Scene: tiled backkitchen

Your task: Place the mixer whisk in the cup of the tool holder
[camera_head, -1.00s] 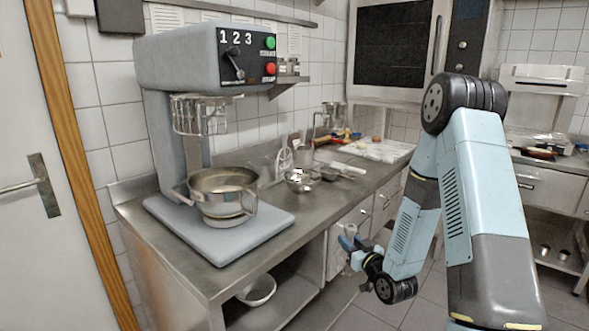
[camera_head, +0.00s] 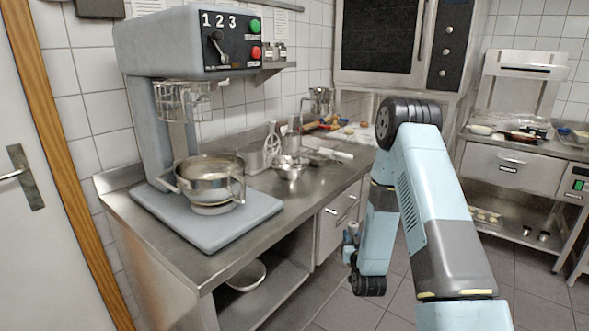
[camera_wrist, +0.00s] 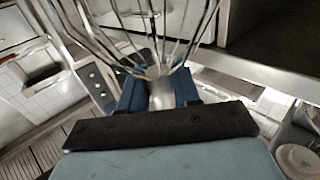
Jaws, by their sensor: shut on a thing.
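The mixer whisk (camera_wrist: 150,25) shows large in the wrist view, with thin metal wires fanning upward from a metal hub (camera_wrist: 162,92). My gripper (camera_wrist: 160,92) is shut on this hub between its blue fingers. In the head view my gripper (camera_head: 350,238) hangs low in front of the counter's drawers, below the worktop, and the whisk cannot be made out there. A grey metal holder (camera_head: 262,156), which may be the tool holder, stands on the counter with a pale flat beater (camera_head: 271,141) upright at it. I cannot tell which part is its cup.
The counter (camera_head: 235,225) carries a large mixer (camera_head: 145,130) with a steel bowl (camera_head: 208,178). Floor is free right of the counter.

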